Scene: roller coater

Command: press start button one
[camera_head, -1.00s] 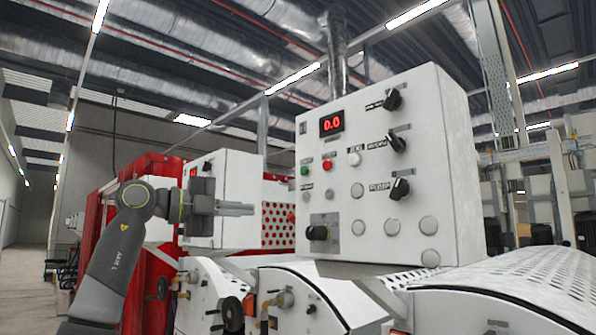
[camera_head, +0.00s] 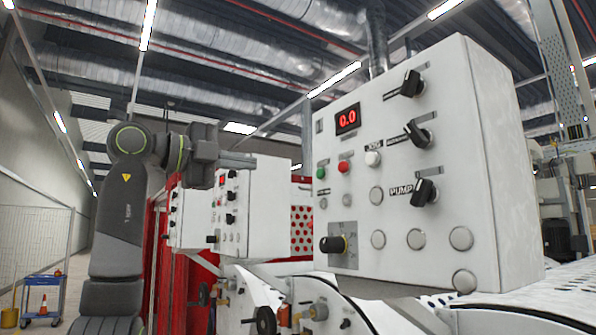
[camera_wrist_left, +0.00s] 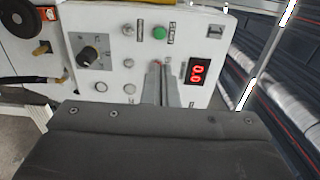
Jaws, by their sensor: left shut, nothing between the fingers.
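The near white control panel (camera_head: 420,190) has a green button (camera_head: 320,172), a red button (camera_head: 344,167), a white button (camera_head: 373,159) and a red display reading 0.0 (camera_head: 347,119). My left gripper (camera_head: 254,161) is shut and empty, left of this panel, pointing right. In the left wrist view, the gripper (camera_wrist_left: 163,66) points at a panel, between a green button (camera_wrist_left: 159,33) and a 0.0 display (camera_wrist_left: 197,72). A bit of red shows at the fingertips; the rest is hidden. I cannot tell whether they touch the panel. My right gripper is out of view.
The near panel also carries black rotary knobs (camera_head: 412,84) and a selector knob (camera_head: 333,244). A smaller white panel (camera_head: 258,205) stands farther back, beside red machinery (camera_head: 196,280). A blue cart (camera_head: 43,297) stands far left, near open floor.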

